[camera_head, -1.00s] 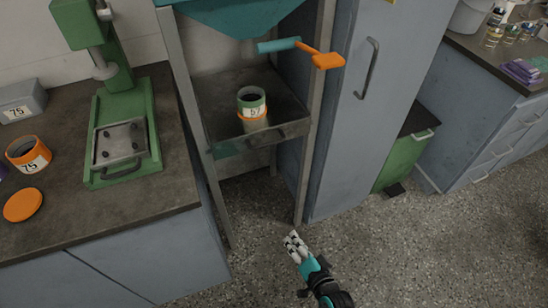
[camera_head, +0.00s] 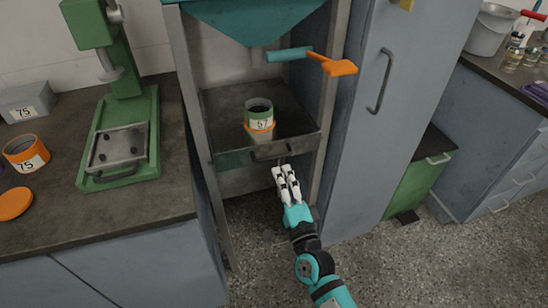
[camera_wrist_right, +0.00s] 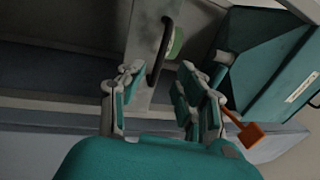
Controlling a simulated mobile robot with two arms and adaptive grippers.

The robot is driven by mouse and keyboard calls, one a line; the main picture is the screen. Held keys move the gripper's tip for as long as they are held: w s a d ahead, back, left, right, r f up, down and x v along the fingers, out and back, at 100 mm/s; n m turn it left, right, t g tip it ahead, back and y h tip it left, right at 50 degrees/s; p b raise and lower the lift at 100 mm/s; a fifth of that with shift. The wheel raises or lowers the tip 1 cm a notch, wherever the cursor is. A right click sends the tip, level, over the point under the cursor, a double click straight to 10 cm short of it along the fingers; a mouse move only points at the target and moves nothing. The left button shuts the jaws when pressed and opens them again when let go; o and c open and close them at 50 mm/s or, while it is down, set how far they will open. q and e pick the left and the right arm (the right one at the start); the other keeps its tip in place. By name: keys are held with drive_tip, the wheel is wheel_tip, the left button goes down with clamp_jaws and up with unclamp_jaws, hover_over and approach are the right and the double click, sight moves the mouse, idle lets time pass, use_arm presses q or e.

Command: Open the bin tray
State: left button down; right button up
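The bin tray (camera_head: 225,160) is a dark shelf-like tray beneath the teal hopper, between the grey posts of a stand. Its front sits about level with the posts and carries a dark bar handle (camera_head: 271,151). My right gripper (camera_head: 284,169) is just below and right of the handle. In the right wrist view its fingers (camera_wrist_right: 160,82) are spread and empty, with the handle (camera_wrist_right: 160,52) ahead of the gap between them, apparently not gripped. My left gripper is not in view.
The teal hopper (camera_head: 258,22) hangs above, with an orange-ended lever (camera_head: 339,67) sticking out right. A tall blue-grey cabinet (camera_head: 375,130) stands close on the right. A counter (camera_head: 60,215) with a green press (camera_head: 125,145) is on the left. The floor in front is clear.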

sight(274, 158)
drive_tip(key=x, duration=0.7)
clamp_jaws()
idle(0.4)
